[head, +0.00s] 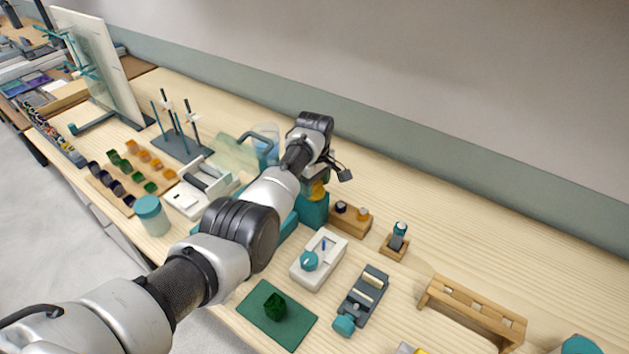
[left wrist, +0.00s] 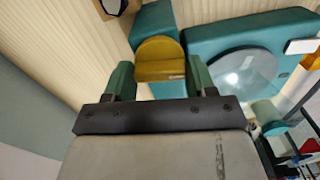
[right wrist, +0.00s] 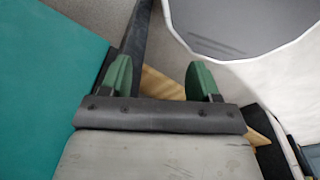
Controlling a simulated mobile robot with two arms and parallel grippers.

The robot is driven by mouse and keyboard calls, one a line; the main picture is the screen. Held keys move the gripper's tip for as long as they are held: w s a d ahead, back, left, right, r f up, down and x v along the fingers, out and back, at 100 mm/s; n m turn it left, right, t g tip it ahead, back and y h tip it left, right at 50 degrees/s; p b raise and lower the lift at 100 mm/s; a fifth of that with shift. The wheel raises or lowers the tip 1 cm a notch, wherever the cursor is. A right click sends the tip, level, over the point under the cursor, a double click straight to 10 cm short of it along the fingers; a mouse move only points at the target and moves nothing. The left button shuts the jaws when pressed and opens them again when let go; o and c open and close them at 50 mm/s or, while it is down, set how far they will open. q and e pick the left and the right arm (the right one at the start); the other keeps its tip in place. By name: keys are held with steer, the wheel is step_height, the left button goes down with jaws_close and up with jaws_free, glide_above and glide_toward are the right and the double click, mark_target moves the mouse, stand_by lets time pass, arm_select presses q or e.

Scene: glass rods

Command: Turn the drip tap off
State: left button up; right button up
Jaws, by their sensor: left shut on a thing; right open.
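The drip tap's yellow round knob (left wrist: 160,53) with a raised grip bar sits on a teal block between my left fingers. It also shows in the head view (head: 318,189), partly hidden behind my arm. The teal tap block (head: 313,210) stands on the bench. My left gripper (left wrist: 160,78) is shut on the knob's grip bar, one green finger at each side. Beside it is a teal stand with a round clear dish (left wrist: 246,73). My right gripper (right wrist: 158,78) is open and empty, and is out of the head view.
A green mat (head: 295,327) holds a dark green cube. The back right bench is clear.

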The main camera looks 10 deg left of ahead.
mark_target(314, 184)
arm_select(q)
steer(key=m, duration=0.1)
steer(key=m+p, duration=0.1)
steer(key=m, duration=0.1)
steer(key=shift+r+m, duration=0.2)
steer(key=shift+m, duration=0.1)
steer(key=m, duration=0.4)
steer(key=shift+p, duration=0.35)
steer(key=m, duration=0.4)
steer(key=shift+m, duration=0.4)
steer(key=shift+w+m, duration=0.1)
steer(key=shift+m, duration=1.7)
steer(key=shift+p, duration=0.3)
steer(key=o, duration=0.9)
steer(key=shift+f, duration=0.1)
step_height(314, 184, up, 3)
steer(key=shift+f+p, duration=0.15)
steer(key=shift+p, duration=0.3)
step_height(314, 184, up, 8)
steer(key=shift+r+b, duration=0.1)
steer(key=shift+b, duration=0.45)
